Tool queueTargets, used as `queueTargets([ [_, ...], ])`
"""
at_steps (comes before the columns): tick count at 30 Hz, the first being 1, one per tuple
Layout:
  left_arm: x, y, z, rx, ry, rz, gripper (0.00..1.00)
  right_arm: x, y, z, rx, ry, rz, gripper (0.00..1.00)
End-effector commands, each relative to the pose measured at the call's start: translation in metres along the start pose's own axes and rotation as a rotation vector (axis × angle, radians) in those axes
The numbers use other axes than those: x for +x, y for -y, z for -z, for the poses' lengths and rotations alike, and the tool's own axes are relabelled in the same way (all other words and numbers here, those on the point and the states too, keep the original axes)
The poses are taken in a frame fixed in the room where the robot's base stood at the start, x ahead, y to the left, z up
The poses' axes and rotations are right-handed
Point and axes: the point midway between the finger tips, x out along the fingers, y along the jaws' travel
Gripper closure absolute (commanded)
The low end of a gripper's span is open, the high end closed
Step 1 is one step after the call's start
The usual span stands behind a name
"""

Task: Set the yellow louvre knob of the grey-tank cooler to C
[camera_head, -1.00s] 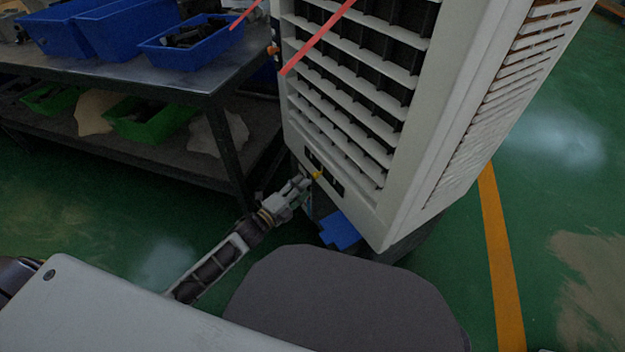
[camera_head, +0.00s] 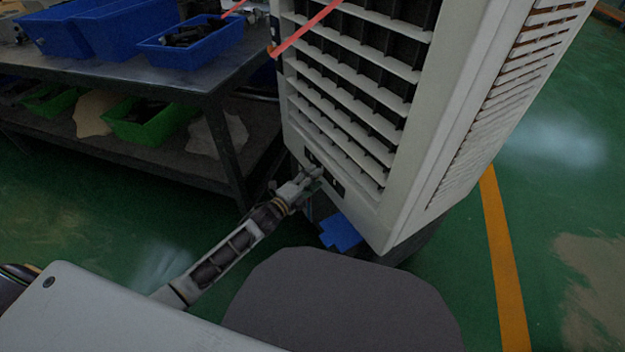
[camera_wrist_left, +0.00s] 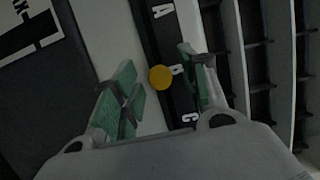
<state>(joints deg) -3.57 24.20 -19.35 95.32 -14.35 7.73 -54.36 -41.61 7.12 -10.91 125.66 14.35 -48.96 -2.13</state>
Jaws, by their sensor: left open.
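The white cooler (camera_head: 375,215) stands tilted in the head view, with louvres on its front and a dark label strip (camera_head: 337,187) low down. My left gripper (camera_head: 317,174) is at the strip in the head view and hides the knob there. In the wrist view its open green-padded fingers (camera_wrist_left: 161,88) lie on either side of the knob, with gaps visible. My right gripper is out of view.
A metal workbench (camera_head: 130,72) with blue bins (camera_head: 190,45) stands at the left, close to the cooler. Green bins (camera_head: 150,125) lie on its lower shelf. A blue object (camera_head: 340,233) sits low under the cooler's front. Green floor (camera_head: 545,140) is open at the right.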

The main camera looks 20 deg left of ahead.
Motion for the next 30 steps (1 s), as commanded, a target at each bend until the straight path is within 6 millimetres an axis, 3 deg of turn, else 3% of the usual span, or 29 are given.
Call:
queueTargets([
  [7,0.0,0.0,0.0001,0.0,0.0,0.0,0.58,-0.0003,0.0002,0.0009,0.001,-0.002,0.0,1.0],
  [17,-0.0001,-0.0002,0.0,0.0,0.0,0.0,1.0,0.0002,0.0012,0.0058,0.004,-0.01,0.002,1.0],
  [30,-0.0033,-0.0005,0.0099,-0.004,-0.001,-0.002,1.0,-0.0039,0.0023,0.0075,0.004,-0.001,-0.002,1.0],
])
